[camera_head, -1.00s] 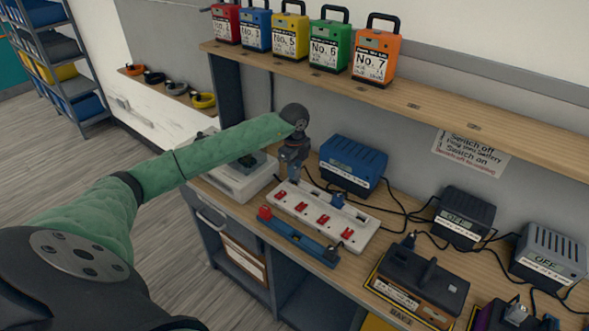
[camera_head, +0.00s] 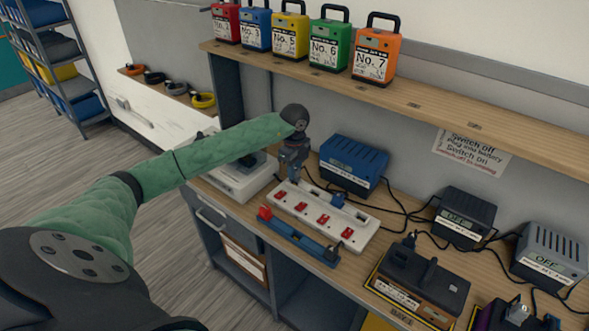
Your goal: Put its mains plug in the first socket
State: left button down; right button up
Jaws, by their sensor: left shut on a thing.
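The white power strip (camera_head: 355,236) lies on the bench with a row of red switches. My left gripper (camera_head: 293,179) points down at the strip's far left end, where the first socket seems to be. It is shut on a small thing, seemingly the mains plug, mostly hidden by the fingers. I cannot tell whether the plug touches the socket. A blue charger (camera_head: 353,165) stands behind the strip with black cables near it. My right gripper is not in view.
A blue bar with a red end (camera_head: 300,243) lies in front of the strip. Dark chargers (camera_head: 464,216) and a grey one (camera_head: 548,257) stand to the right. A black battery (camera_head: 420,275) sits at the front. The shelf (camera_head: 430,105) with coloured battery packs overhangs the bench.

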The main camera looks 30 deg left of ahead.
pick_arm(q)
jog(key=shift+f+b, duration=0.45)
jog(key=shift+f, duration=0.3)
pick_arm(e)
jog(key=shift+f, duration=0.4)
pick_arm(q)
jog(key=c, duration=1.1)
grip_release()
jog(key=shift+r, duration=0.25)
notch_tip(320, 180, up, 7)
jog(key=shift+r+b, duration=0.15)
jog(key=shift+b, duration=1)
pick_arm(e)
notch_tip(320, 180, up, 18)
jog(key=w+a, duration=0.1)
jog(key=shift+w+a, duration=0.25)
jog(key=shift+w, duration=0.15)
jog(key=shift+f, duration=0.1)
